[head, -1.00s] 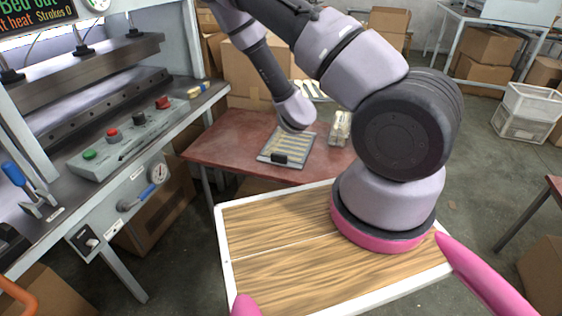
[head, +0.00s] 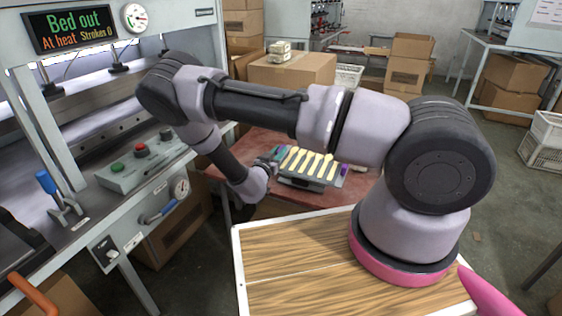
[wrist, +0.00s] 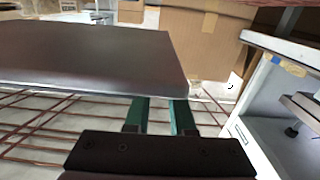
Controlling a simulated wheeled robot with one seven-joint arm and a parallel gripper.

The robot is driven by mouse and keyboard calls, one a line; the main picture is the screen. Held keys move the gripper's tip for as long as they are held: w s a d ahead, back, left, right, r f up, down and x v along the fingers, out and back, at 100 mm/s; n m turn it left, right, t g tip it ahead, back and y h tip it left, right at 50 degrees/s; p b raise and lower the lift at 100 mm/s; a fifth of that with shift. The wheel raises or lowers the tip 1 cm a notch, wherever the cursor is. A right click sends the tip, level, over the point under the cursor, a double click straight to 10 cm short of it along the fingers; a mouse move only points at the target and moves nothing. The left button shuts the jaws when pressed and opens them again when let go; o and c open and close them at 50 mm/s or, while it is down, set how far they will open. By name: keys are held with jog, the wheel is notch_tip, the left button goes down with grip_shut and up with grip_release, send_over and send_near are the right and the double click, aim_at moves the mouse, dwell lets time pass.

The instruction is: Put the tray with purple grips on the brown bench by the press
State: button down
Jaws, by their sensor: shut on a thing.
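The tray with a purple grip (head: 345,169) carries several pale wooden spoons (head: 307,161) in the head view. Its right grip shows purple; my gripper covers its left end. My gripper (head: 273,155), with teal fingers, is shut on that left end. The tray appears over the brown bench (head: 232,160) beside the press (head: 120,110); I cannot tell whether it touches the bench. In the wrist view my teal fingers (wrist: 160,117) show beyond the dark gripper body. The tray cannot be made out clearly there.
A control box (head: 143,163) with buttons sits on the press ledge. A large cardboard box (head: 292,75) stands behind the bench. My white-rimmed wooden top (head: 290,262) is clear in front.

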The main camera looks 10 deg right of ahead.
jog(key=shift+f, duration=1.8)
jog(key=shift+d+f, duration=0.1)
jog(key=shift+f, duration=0.2)
jog(key=c, duration=0.8)
grip_release()
jog(key=shift+o, duration=0.2)
jog(key=shift+r, duration=0.1)
jog(key=shift+r, duration=0.3)
jog(key=v, duration=1.2)
